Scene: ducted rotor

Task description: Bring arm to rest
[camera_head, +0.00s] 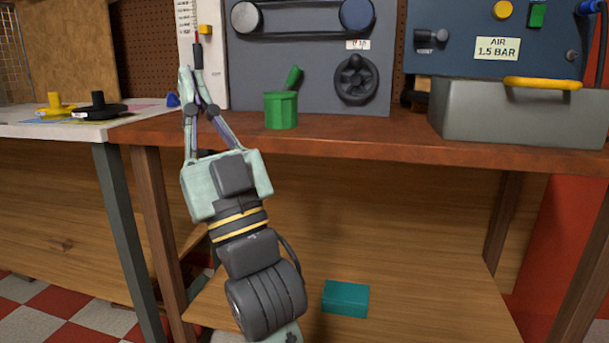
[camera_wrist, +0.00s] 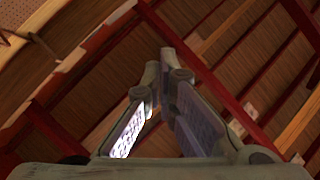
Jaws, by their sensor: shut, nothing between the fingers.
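My arm reaches up in front of the wooden workbench (camera_head: 380,145), tilted a little left in the head view. My gripper (camera_head: 190,72) is at its top end, with the fingers pointing up near the bench's left end and a white scale board. The pale fingers come together at their tips, and nothing shows between them. In the wrist view my gripper (camera_wrist: 160,70) also has its fingertips together and empty, with a wooden slatted surface and red beams behind.
A green cup (camera_head: 281,111) stands on the bench right of my gripper. A grey bin (camera_head: 510,112) is farther right. Black (camera_head: 98,110) and yellow (camera_head: 54,106) knobbed pieces lie on the left table. A teal box (camera_head: 345,298) rests on the lower shelf, right of my arm.

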